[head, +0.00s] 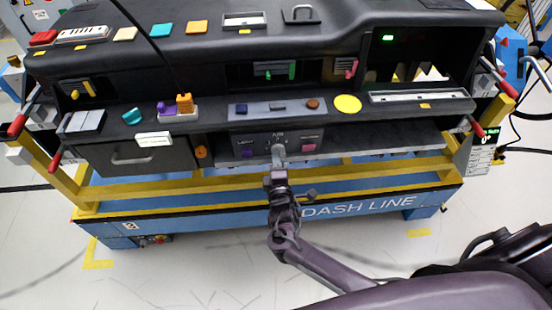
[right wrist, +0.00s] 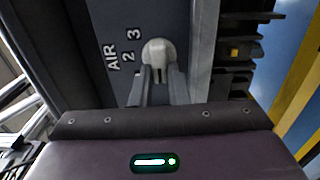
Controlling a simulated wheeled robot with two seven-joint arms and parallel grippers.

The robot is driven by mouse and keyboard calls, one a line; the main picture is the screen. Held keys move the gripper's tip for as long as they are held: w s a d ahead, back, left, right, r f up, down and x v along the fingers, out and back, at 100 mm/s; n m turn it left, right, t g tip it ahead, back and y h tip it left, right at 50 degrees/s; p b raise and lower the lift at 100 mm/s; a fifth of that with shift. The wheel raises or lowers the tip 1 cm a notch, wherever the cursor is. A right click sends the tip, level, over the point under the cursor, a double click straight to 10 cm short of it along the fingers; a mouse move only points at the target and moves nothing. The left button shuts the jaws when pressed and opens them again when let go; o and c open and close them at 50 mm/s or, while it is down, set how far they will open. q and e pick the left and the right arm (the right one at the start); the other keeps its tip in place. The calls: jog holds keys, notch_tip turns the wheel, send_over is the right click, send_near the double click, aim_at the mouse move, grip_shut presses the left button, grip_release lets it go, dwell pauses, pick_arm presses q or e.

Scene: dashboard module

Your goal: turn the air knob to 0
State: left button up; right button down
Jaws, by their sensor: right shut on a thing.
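The air knob (right wrist: 158,53) is a pale grey-white knob on a dark panel. In the right wrist view the word AIR and the digits 2 and 3 show beside it; other marks are hidden behind the knob and fingers. My right gripper (right wrist: 158,80) is shut on the knob. In the head view the right gripper (head: 278,160) reaches up to the AIR label area at the centre of the lower panel, and the knob is mostly hidden there. The knob's exact pointing direction is hard to tell. My left gripper is not in view.
A purple knob (head: 248,153) and a pink button (head: 309,147) flank the air knob on the same panel. An open ledge (head: 390,143) lies to the right, and a glove box (head: 145,158) to the left. The yellow frame rail (head: 350,172) runs below.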

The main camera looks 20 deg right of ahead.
jog(key=c, duration=1.4)
grip_release()
jog(key=v, duration=0.7)
jog(key=shift+s+b, duration=0.4)
jog(key=shift+a, duration=0.1)
